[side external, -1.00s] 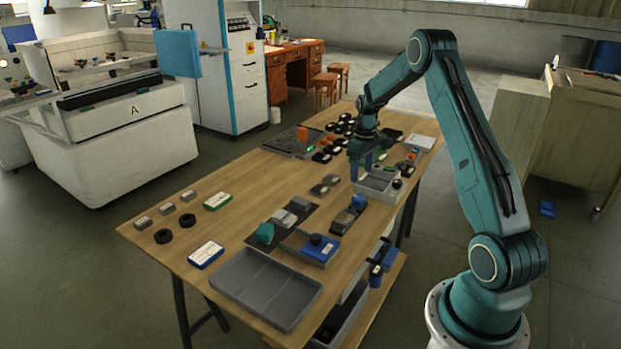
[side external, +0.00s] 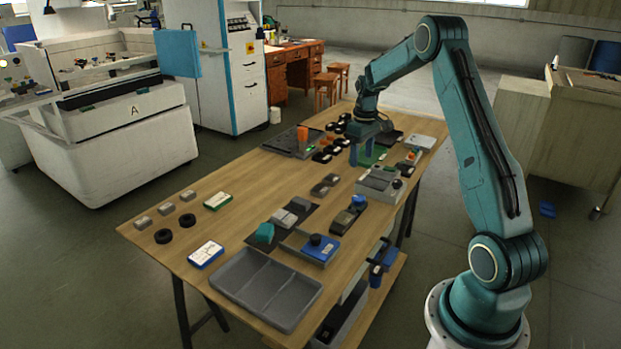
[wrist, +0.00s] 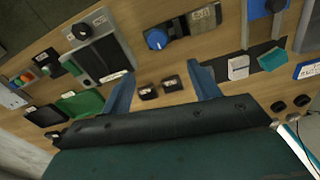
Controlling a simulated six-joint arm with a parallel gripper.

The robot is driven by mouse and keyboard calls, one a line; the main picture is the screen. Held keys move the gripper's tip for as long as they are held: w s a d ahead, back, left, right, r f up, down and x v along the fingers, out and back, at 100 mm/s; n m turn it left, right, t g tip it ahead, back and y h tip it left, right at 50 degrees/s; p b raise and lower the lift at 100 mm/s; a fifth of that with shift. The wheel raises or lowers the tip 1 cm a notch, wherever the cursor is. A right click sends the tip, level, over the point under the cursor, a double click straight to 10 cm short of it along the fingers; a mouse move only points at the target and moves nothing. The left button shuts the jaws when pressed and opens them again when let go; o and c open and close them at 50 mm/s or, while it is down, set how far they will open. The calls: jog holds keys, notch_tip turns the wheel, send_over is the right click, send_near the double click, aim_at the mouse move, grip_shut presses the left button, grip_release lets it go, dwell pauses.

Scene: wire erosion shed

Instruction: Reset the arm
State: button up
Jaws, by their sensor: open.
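My gripper (side external: 368,152) hangs over the far part of the wooden table in the side view, its two blue fingers pointing down. In the wrist view my gripper (wrist: 163,85) has its fingers spread wide with nothing between them. Two small dark blocks (wrist: 159,88) lie on the table beyond the gap. The teal arm is bent, with its elbow high above the table's right side. A green item (side external: 372,156) shows partly behind the fingers.
A grey box with a dark knob (side external: 380,186) stands just in front of the gripper. A dark tray (side external: 293,142) with an orange piece is at the back left. A grey divided tray (side external: 266,287) is at the near end. Bare wood lies left of centre.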

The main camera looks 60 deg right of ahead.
jog(key=s+a+r+t+h, duration=0.1)
jog(key=s+a+r, duration=0.1)
jog(key=a+r, duration=0.7)
jog(key=s+a+r+t, duration=0.1)
jog(key=s+a+r, duration=0.1)
jog(key=a+r, duration=0.7)
jog(key=s+a+n+t+y, duration=0.1)
jog(key=s+a+t, duration=0.2)
jog(key=s+a, duration=1.4)
jog(key=shift+s+a+f+n+t, duration=0.25)
jog(key=shift+s+n+t, duration=0.05)
jog(key=shift+s, duration=0.1)
